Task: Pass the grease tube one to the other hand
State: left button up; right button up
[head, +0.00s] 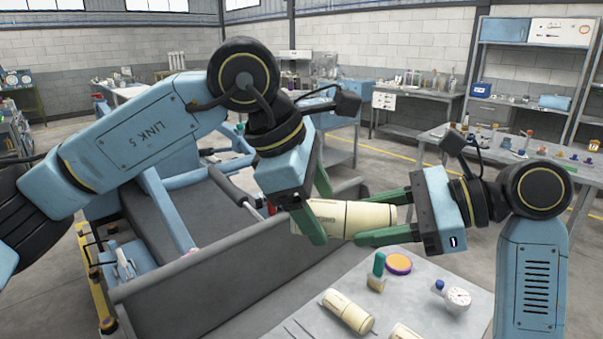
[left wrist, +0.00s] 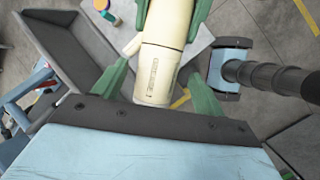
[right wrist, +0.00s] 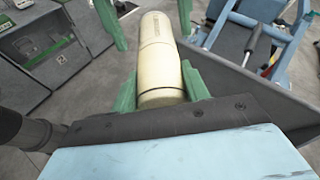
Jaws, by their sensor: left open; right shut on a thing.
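A cream grease tube (head: 345,216) is held level in the air above the grey bin's edge. My right gripper (head: 375,225) is shut on its right part; the tube also shows between the green fingers in the right wrist view (right wrist: 160,62). My left gripper (head: 318,212) is open at the tube's left end, with one finger in front and one behind. In the left wrist view the tube (left wrist: 160,65) reaches between the open left fingers, with a gap at the sides. A second cream tube (head: 349,312) lies on the table.
The grey bin (head: 210,290) stands to the left. Workbenches are farther back.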

pick_arm(q)
jog(key=shift+x, duration=1.15)
jog(key=c, duration=1.1)
pick_arm(e)
jog(key=o, duration=1.1)
